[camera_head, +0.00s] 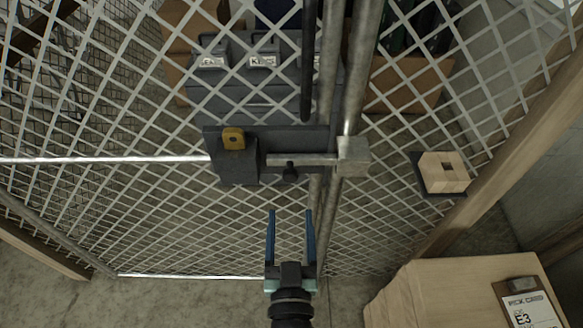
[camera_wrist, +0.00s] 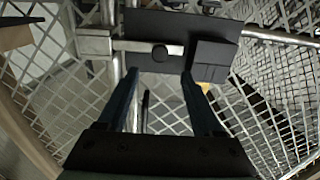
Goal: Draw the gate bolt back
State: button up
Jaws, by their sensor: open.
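The gate bolt (camera_head: 310,159) is a pale metal bar on a dark plate (camera_head: 305,137) fixed to the mesh gate. Its right end reaches into a grey block (camera_head: 352,157) on the post. A small dark knob (camera_head: 290,173) sticks out of the bar. In the wrist view the bolt (camera_wrist: 125,46) appears flipped, with its round knob (camera_wrist: 160,53) facing me. My gripper (camera_head: 290,213) is open and empty, below the knob in the head view. In the wrist view its fingers (camera_wrist: 157,78) lie to either side of the knob, apart from it.
A dark housing with a yellow tag (camera_head: 233,138) sits left of the bolt. A wooden block (camera_head: 443,172) is on a small shelf at right. A wooden box (camera_head: 420,295) with a clipboard (camera_head: 532,305) stands lower right. Boxes and labelled bins lie behind the mesh.

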aim_at(290, 178)
jog(key=w+p, duration=0.1)
jog(key=w, duration=1)
jog(key=shift+c, duration=0.2)
grip_shut()
dwell(1.0)
